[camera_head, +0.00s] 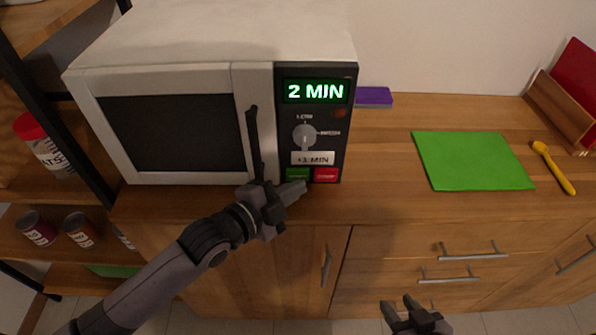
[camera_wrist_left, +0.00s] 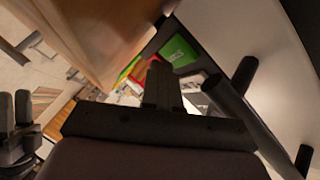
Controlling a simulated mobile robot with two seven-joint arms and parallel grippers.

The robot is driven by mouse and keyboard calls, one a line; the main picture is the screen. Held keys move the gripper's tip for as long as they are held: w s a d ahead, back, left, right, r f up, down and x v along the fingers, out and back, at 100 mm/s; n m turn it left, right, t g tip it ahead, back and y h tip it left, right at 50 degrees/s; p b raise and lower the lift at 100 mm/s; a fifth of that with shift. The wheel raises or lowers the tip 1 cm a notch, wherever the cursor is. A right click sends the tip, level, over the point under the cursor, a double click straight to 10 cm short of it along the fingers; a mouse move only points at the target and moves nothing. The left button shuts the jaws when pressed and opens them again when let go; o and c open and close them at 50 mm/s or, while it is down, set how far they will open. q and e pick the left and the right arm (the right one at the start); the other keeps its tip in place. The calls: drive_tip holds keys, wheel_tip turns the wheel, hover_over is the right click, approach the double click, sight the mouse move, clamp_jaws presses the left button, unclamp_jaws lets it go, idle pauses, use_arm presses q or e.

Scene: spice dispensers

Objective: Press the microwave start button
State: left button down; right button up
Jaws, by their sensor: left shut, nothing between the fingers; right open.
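The white microwave (camera_head: 170,40) stands on the wooden counter with its door shut. Its dark control panel shows a lit "2 MIN" display (camera_head: 315,91), a dial (camera_head: 305,136) and a "+1 MIN" button (camera_head: 313,158). Below are a green button (camera_head: 298,174) and a red button (camera_head: 326,174). My left gripper (camera_head: 300,187) is shut and empty, its tip just below the green button; I cannot tell whether they touch. In the left wrist view a green labelled patch (camera_wrist_left: 180,50), apparently the green button, lies beyond the shut fingers. My right gripper (camera_head: 410,306) is open at the bottom edge.
The black door handle (camera_head: 254,140) runs just above my left wrist. A green board (camera_head: 472,160), a yellow spoon (camera_head: 553,167) and a purple block (camera_head: 374,97) lie on the counter to the right. Cans (camera_head: 79,229) stand on the left shelf.

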use_arm(q)
drive_tip(key=shift+s+d+r+p, duration=0.1)
drive_tip(key=shift+s+r+p, duration=0.1)
drive_tip(key=shift+s+p, duration=0.55)
drive_tip(key=shift+s, duration=0.65)
drive_tip(key=shift+s+f, duration=0.2)
drive_tip(key=shift+s, duration=0.35)
drive_tip(key=s+a+f+n+g+y, duration=0.3)
drive_tip(key=s+a+n+g+y, duration=0.15)
drive_tip(key=s+a+n, duration=0.55)
drive_tip(key=s+a+f+n+g+y, duration=0.25)
drive_tip(key=s+a+n+y, duration=0.35)
drive_tip(key=s+a+n, duration=0.55)
drive_tip(key=w+d+f+m+t+h, duration=0.2)
drive_tip(key=w+f+m+t, duration=0.1)
drive_tip(key=w+f+t, duration=0.3)
wheel_tip(320, 180, down, 3)
drive_tip(key=shift+w+r, duration=0.2)
drive_tip(key=shift+w, duration=0.8)
